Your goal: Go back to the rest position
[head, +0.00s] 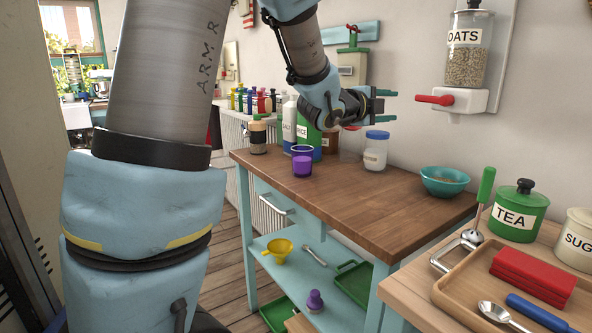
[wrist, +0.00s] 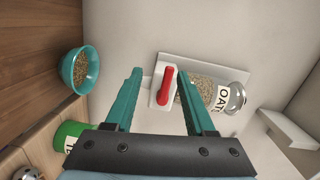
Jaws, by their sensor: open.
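My gripper (head: 388,106) is raised above the wooden table and points right, toward the wall. Its two teal fingers are spread apart with nothing between them; they also show in the wrist view (wrist: 158,90). The oats dispenser (head: 465,60) with its red lever (head: 434,100) is on the wall to the right of the gripper, apart from it. In the wrist view the red lever (wrist: 165,85) lies beyond the fingers, and the oats jar (wrist: 215,92) is partly behind the right finger.
A teal bowl (head: 444,181) with brownish contents stands on the wooden table (head: 350,205). A tea canister (head: 517,212) and a tray (head: 470,290) are at right. The table's front middle is clear.

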